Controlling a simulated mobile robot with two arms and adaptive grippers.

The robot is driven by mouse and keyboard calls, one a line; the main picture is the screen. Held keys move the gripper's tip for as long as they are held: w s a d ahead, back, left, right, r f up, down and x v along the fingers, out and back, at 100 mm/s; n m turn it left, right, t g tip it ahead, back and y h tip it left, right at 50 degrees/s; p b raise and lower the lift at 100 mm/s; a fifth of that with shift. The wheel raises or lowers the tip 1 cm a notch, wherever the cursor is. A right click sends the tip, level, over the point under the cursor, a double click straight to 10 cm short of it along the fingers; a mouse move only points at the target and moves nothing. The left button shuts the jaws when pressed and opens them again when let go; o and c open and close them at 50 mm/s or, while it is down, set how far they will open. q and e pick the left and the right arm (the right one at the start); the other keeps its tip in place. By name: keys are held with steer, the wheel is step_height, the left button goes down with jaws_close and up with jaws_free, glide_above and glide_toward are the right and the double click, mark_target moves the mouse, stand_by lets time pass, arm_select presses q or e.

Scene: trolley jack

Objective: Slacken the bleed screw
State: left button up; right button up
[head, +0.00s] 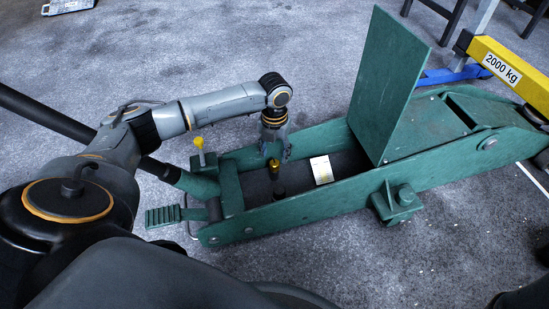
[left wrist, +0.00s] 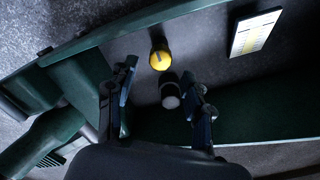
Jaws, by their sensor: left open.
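The green trolley jack (head: 300,205) lies on the floor with its long frame open at the top. Inside the frame stands a yellow-topped knob (head: 273,165), which looks like the bleed screw; its round yellow top shows a dark mark in the left wrist view (left wrist: 160,58). A dark round post (left wrist: 170,95) with a grey top stands beside it. My left gripper (head: 274,153) points down, open and empty, over the knob. In the left wrist view its fingers (left wrist: 160,74) are apart, with the knob just beyond the tips; contact is not visible. My right gripper is not seen.
A white label (head: 321,170) lies inside the frame. A yellow 2000 kg beam (head: 510,70) stands far right.

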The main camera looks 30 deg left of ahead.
mark_target(275, 163)
arm_select(q)
step_height(275, 163, down, 4)
steer(key=shift+f+b, duration=0.15)
steer(key=shift+b, duration=0.9)
jaws_close()
